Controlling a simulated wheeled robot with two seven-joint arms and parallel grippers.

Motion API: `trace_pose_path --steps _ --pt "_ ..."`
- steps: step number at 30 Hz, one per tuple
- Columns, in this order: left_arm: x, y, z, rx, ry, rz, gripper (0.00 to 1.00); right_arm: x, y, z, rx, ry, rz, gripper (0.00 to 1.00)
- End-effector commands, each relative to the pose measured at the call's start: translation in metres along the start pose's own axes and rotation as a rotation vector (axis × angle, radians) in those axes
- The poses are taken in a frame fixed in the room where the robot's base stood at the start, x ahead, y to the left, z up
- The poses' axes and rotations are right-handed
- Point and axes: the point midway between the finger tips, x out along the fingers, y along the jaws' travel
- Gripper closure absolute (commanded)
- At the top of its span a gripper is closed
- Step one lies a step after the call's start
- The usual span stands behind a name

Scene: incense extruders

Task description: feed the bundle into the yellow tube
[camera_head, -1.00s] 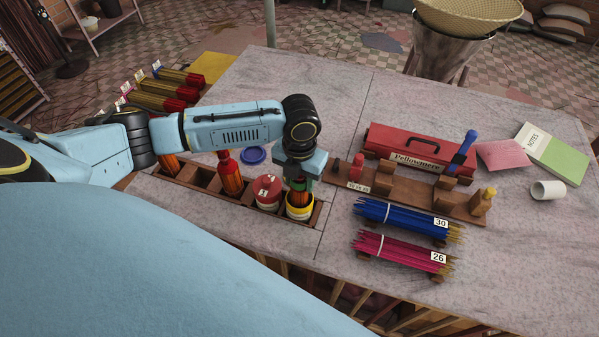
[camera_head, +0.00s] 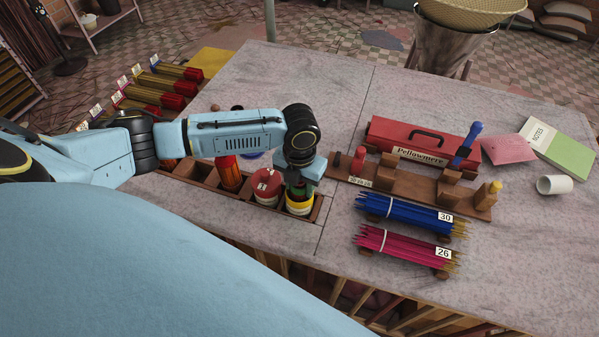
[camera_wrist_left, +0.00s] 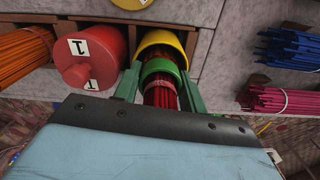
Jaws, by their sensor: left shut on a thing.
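The yellow tube (camera_head: 300,207) stands upright in the last slot at the right end of the wooden rack, and it also shows in the left wrist view (camera_wrist_left: 168,38). My left gripper (camera_head: 299,188) is just above its mouth and is shut on the bundle of red sticks (camera_wrist_left: 160,97). The bundle has a pale tie around it and lines up with the tube. A green band (camera_wrist_left: 160,67) crosses it near the yellow rim. My right gripper is not in view.
A red lidded tube (camera_head: 267,184) stands directly left of the yellow one. The rack (camera_head: 205,179) also holds orange-red bundles. Blue (camera_head: 405,212) and pink (camera_head: 400,244) stick bundles lie to the right, before a wooden stand (camera_head: 405,182) and a red toolbox (camera_head: 385,137).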

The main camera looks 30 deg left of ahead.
Motion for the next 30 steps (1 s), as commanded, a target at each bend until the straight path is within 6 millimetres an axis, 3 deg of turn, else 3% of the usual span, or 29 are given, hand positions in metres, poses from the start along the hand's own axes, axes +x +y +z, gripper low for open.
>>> trace_pose_path --steps 5,6,11,30 --pt "0.0005 0.0 0.0001 0.0 0.0 0.0 1.0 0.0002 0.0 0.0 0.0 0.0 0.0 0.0" --pt "0.0005 0.0 0.0001 0.0 0.0 0.0 0.54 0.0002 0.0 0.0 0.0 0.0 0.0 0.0" --pt "0.0004 0.0001 0.0001 0.0 0.0 0.0 0.33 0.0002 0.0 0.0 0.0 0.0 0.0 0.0" --pt "0.0005 0.0003 0.0001 0.0 0.0 0.001 0.33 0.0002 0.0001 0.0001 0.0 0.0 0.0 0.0"
